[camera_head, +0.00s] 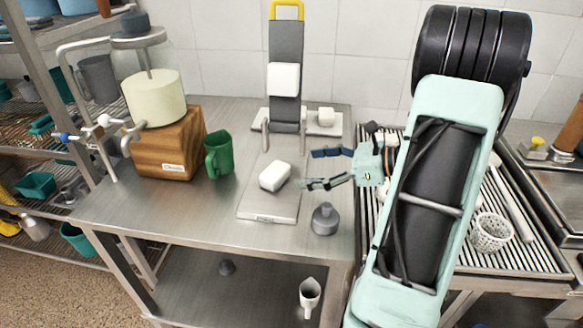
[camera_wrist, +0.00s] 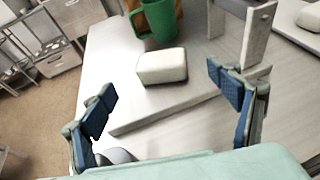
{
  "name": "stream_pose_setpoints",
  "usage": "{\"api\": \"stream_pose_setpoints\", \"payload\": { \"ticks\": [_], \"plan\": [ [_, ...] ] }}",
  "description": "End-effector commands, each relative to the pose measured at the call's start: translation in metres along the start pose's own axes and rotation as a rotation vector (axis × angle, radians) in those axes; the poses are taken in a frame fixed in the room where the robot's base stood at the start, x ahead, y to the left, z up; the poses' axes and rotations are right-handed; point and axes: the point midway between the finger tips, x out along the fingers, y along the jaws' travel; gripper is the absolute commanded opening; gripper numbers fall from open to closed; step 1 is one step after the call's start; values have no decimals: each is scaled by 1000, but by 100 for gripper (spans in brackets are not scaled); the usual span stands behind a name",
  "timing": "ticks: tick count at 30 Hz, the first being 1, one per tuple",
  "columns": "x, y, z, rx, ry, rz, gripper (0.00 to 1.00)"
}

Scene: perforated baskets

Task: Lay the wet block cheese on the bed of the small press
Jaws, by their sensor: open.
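A white block cheese (camera_head: 275,176) lies on the pale flat bed (camera_head: 266,208) of the small press, nearer its upper part. In the wrist view the cheese (camera_wrist: 162,66) rests on the bed (camera_wrist: 160,112), ahead of my fingers. The press's grey hinged arm (camera_head: 286,50) stands raised behind, with a yellow handle and a white pad (camera_head: 283,78). My gripper (camera_head: 320,169) is open and empty, to the right of the cheese and apart from it. In the wrist view my gripper (camera_wrist: 168,104) shows its two blue-padded fingers wide apart.
A green mug (camera_head: 219,155) and a wooden block (camera_head: 168,145) under a pale cylinder stand left. A grey weight (camera_head: 324,219) sits right of the bed. Another white block (camera_head: 326,116) is behind. A ribbed drainer (camera_head: 470,255) with a perforated basket (camera_head: 491,233) lies right. The front-left tabletop is clear.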

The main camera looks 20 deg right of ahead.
Motion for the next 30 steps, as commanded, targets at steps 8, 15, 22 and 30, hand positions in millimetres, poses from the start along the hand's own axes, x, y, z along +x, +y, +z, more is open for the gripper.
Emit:
{"api": "stream_pose_setpoints", "payload": {
  "ticks": [8,15,22,30],
  "plan": [
    [-31,0,0,-1,0,0,82],
    [-33,0,0,-1,0,1,82],
    [-33,0,0,-1,0,1,82],
    [-32,-8,10,-169,55,-21,82]
  ]
}}
